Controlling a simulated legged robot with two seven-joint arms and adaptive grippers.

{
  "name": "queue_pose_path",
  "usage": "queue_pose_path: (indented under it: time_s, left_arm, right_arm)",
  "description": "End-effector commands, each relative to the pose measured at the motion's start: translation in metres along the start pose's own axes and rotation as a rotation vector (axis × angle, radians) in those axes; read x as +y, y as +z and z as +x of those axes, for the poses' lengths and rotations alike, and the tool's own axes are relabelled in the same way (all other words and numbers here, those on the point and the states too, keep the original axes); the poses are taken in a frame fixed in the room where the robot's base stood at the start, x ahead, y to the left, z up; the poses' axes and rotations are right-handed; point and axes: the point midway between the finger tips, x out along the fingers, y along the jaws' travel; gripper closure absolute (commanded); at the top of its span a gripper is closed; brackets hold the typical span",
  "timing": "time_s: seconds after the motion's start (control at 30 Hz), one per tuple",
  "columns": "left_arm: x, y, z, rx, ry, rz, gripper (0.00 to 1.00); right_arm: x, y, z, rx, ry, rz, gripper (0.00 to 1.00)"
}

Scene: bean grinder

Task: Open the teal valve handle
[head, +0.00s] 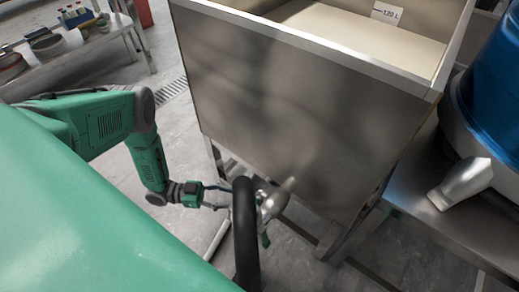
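A metal valve (272,203) sticks out low on the front of the large steel tank (300,110). A small piece of its teal handle (265,240) shows just below the valve body. The rest of the handle is hidden behind a thick black curved bar (246,235). My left gripper (226,197) is just left of the valve, at about its height. Its two fingers are spread apart and nothing shows between them. The bar partly covers the area between gripper and valve, so I cannot tell whether they touch. My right gripper is not in view.
A blue-and-steel machine with a spout (462,184) stands on a metal table (430,222) at the right. A bench (70,52) with pans and bottles is at the far left. Tank legs and rails stand below the valve. Grey floor is open left of the tank.

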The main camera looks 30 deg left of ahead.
Motion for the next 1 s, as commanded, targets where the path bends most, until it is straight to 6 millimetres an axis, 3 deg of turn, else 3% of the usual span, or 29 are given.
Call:
queue_pose_path:
  time_s: [0.2, 0.4, 0.6, 0.9, 0.93, 1.0]
  left_arm:
    - [0.000, 0.001, 0.049, 0.004, 0.001, -0.002, 0.67]
    - [0.000, 0.001, 0.083, 0.003, 0.000, -0.001, 0.67]
    - [0.000, 0.001, 0.099, 0.001, 0.000, -0.001, 0.67]
    - [0.000, 0.000, 0.101, 0.000, 0.000, -0.001, 0.67]
    - [0.000, 0.000, 0.101, 0.000, 0.000, -0.002, 0.74]
    - [0.000, 0.000, 0.101, 0.001, 0.000, -0.001, 0.98]
  right_arm:
    - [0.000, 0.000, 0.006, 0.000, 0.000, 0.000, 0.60]
    - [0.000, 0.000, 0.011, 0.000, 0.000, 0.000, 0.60]
    - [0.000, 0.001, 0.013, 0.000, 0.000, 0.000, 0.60]
    - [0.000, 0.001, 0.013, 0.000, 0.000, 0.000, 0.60]
    - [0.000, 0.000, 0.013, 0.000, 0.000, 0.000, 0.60]
    - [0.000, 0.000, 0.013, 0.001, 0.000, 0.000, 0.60]
